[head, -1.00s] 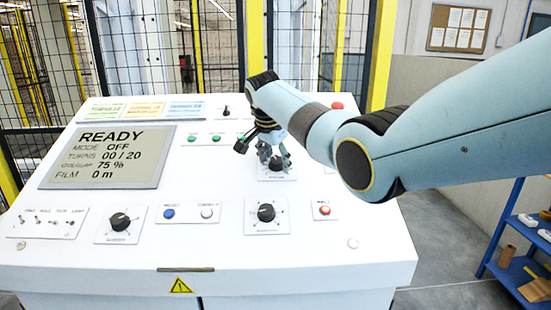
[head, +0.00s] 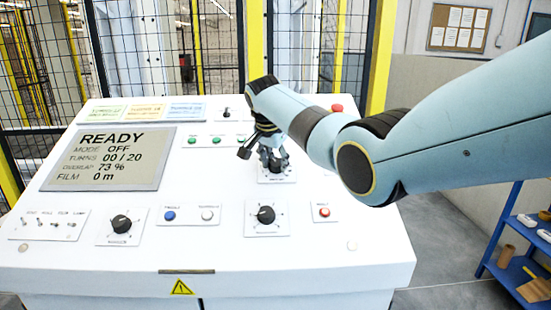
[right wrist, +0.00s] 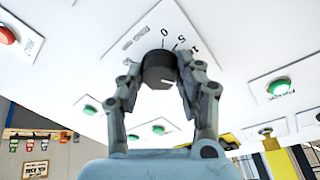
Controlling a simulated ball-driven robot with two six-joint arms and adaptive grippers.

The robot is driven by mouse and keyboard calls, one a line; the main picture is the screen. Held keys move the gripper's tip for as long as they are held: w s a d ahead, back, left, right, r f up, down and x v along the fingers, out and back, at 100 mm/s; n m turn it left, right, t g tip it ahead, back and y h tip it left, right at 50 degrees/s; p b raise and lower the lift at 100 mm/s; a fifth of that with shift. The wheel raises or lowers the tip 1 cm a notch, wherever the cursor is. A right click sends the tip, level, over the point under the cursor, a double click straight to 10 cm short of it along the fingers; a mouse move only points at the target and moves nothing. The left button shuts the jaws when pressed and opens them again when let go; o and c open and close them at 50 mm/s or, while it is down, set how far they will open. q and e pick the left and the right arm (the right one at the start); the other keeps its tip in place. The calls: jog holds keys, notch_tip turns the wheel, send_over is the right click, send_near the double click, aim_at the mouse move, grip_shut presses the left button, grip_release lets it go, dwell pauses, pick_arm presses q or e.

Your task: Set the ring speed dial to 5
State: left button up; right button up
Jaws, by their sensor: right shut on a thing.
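My right gripper (head: 272,158) reaches down over a dial on the upper part of the sloped white panel. In the right wrist view its fingers (right wrist: 163,78) are closed around a dark round knob (right wrist: 159,68). A scale with 0 and 5 shows beside the knob. The dial's plate (head: 277,179) is partly hidden by the gripper in the head view. Two more black dials stand free nearer the front, one at left (head: 121,223) and one at centre (head: 266,214). My left gripper is out of view.
The screen (head: 110,157) reads READY, mode OFF, turns 00/20, overlap 73 %, film 0 m. Green buttons (head: 216,140), a red button (head: 337,108), a blue button (head: 170,216) and small toggle switches (head: 54,224) surround the dials. A mesh fence stands behind.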

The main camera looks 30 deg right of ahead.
jog(key=n+p, duration=0.2)
jog(key=n, duration=0.1)
jog(key=shift+r+p, duration=0.15)
jog(key=shift+p, duration=0.15)
jog(key=n+p, duration=0.1)
jog(key=n, duration=0.2)
jog(key=shift+t, duration=0.4)
jog(key=n, duration=0.3)
jog(key=shift+s+n+t, duration=0.1)
jog(key=shift+n+t, duration=0.2)
jog(key=shift+n, duration=0.1)
jog(key=n, duration=0.5)
jog(key=shift+t, duration=0.3)
jog(key=o, duration=1.2)
jog(key=shift+c, duration=0.2)
jog(key=v, duration=1.1)
jog(key=shift+s+r, duration=0.2)
jog(key=shift+r, duration=0.15)
